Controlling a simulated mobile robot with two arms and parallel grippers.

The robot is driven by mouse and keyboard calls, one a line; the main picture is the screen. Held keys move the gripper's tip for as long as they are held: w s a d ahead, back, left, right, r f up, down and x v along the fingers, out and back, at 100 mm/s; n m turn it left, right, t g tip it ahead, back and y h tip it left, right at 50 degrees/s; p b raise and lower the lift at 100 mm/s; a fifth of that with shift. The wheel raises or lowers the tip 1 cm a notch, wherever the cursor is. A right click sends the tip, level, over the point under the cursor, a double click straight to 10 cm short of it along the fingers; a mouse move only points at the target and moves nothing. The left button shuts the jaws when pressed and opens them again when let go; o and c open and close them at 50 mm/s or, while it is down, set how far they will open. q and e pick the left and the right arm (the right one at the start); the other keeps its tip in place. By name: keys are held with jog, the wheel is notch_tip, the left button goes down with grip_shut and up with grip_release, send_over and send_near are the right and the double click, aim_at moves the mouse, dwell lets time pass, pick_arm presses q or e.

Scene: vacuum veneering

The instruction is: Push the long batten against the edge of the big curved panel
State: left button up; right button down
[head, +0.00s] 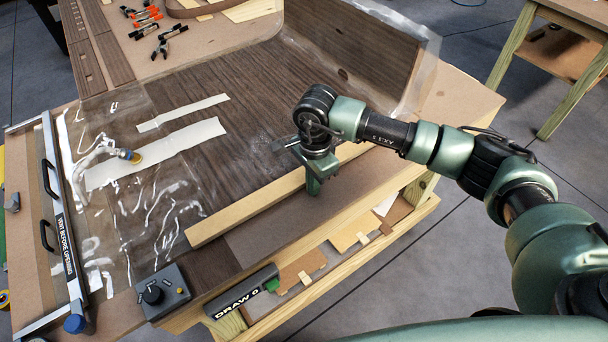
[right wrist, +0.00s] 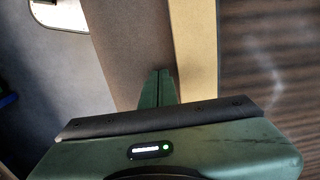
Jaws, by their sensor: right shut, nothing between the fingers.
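The long batten (head: 262,207) is a pale straight wood strip lying along the near edge of the big curved panel (head: 255,95). The panel is dark veneered wood, flat in the middle and curving up at the far right. My right gripper (head: 313,187) is shut and empty, pointing down on the batten's near side. In the right wrist view my closed fingers (right wrist: 157,88) are beside the batten (right wrist: 195,50), with the dark panel (right wrist: 270,50) on its other side. A dark line runs between batten and panel; I cannot tell whether they touch. My left gripper is out of view.
Clear film with white streaks covers the left side, near two pale strips (head: 160,155). A control box (head: 163,293) stands at the near left corner. Clamps (head: 168,40) lie at the back. An open drawer (head: 330,262) of scraps is below the near edge.

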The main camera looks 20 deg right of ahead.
jog(key=shift+w+a+b, duration=0.25)
jog(key=shift+w+b, duration=0.45)
jog(key=shift+w, duration=0.05)
jog(key=shift+r, duration=0.15)
dwell(1.4)
jog(key=shift+s+r+p, duration=0.15)
jog(key=shift+r+p, duration=0.4)
jog(key=shift+r, duration=0.05)
jog(key=shift+s+d+r+p, duration=0.1)
jog(key=shift+s+r+p, duration=0.2)
jog(key=shift+r, duration=0.3)
jog(key=shift+s+d+r+p, duration=0.15)
jog(key=shift+s+r+p, duration=0.1)
jog(key=shift+r+p, duration=0.25)
jog(key=shift+s+d+r+p, duration=0.1)
jog(key=shift+s+r+p, duration=0.15)
jog(key=shift+r, duration=0.45)
